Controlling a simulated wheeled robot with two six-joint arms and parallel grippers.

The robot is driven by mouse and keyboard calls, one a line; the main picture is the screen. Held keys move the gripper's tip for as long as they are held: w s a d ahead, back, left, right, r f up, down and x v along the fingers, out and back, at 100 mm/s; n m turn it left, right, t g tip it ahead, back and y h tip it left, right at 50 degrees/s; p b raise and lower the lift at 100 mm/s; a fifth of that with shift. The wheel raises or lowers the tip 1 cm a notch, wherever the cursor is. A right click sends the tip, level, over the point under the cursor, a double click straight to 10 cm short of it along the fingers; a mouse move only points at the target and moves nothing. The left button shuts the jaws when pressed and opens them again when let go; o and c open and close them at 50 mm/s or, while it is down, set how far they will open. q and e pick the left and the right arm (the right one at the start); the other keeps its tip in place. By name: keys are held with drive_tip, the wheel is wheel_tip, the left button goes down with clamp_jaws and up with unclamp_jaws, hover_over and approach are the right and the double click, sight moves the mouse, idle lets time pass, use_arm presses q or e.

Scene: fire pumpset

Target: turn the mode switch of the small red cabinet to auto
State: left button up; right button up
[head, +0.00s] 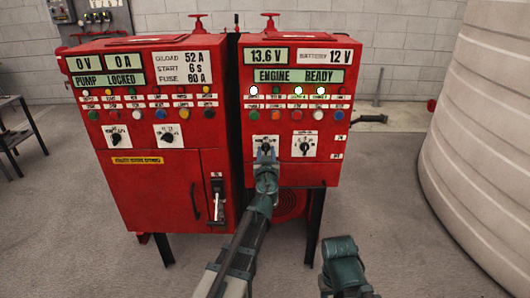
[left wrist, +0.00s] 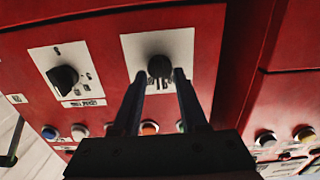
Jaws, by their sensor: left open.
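The small red cabinet (head: 293,165) is the right-hand one in the head view. It has two black rotary switches on white plates. The right switch (head: 305,147) is uncovered, its knob appearing upright; it also shows in the left wrist view (left wrist: 65,78). My left gripper (head: 265,155) is at the left switch and hides most of it. In the left wrist view the open fingers (left wrist: 159,77) point at this switch's round knob (left wrist: 159,66), one on each side. I cannot tell whether they touch it. The plate lettering is too small to read.
A wider red cabinet (head: 170,190) stands close on the left, with its own switches and a lever. A crank handle (head: 372,118) sticks out at the small cabinet's right side. A large pale tank (head: 480,130) stands at the right. Grey floor lies between.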

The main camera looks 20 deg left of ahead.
use_arm(q)
clamp_jaws()
idle(0.5)
drive_tip(key=m, duration=0.4)
drive_tip(key=shift+d, duration=0.1)
drive_tip(key=shift+f+m, duration=0.1)
drive_tip(key=shift+m, duration=2.3)
unclamp_jaws()
